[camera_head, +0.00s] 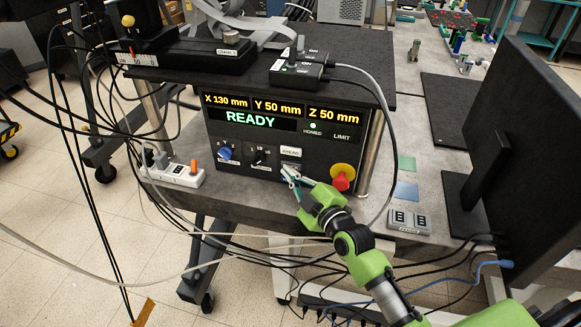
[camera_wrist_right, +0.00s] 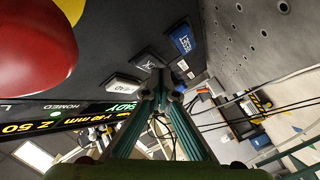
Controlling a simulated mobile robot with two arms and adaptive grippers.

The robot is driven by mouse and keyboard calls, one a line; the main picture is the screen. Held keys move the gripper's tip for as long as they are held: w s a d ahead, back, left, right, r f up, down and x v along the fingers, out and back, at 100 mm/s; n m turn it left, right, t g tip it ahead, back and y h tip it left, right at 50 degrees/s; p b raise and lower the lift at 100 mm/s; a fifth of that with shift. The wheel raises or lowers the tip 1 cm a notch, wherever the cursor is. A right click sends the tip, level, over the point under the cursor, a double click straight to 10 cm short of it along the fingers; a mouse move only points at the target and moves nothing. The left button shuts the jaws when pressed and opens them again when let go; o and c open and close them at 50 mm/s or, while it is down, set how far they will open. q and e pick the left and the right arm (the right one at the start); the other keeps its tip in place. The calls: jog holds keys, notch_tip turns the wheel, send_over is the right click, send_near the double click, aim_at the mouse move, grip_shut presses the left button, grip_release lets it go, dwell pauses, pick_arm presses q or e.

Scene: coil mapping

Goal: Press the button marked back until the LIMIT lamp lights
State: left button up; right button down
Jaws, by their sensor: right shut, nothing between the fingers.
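The black control panel (camera_head: 235,160) shows X 130 mm, Y 50 mm, Z 50 mm and READY. The green HOMED lamp (camera_head: 313,126) is lit; above the LIMIT label (camera_head: 342,137) I see no lit lamp. My right gripper (camera_head: 291,174) is shut and empty, its tips at the panel just below the AHEAD button (camera_head: 291,152). In the right wrist view the tips (camera_wrist_right: 161,78) are by the back button (camera_wrist_right: 149,62), whose label is partly hidden. I cannot tell whether they touch it. The left gripper is out of view.
A red emergency stop on a yellow base (camera_head: 342,178) sits close right of my right gripper. Knobs (camera_head: 224,153) are to the left. A monitor (camera_head: 520,130) stands at the right, and cables hang around the bench.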

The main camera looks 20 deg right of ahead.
jog(key=shift+w+d, duration=0.1)
dwell(0.5)
jog(key=shift+s+a+p, duration=0.45)
jog(key=shift+s+p, duration=0.05)
jog(key=shift+s, duration=0.2)
jog(key=shift+s+a+p, duration=0.3)
jog(key=shift+s+p, duration=0.1)
jog(key=s+a+p, duration=0.1)
jog(key=s+a, duration=0.1)
jog(key=s, duration=0.1)
jog(key=shift+s+a+p, duration=0.15)
jog(key=shift+p, duration=0.25)
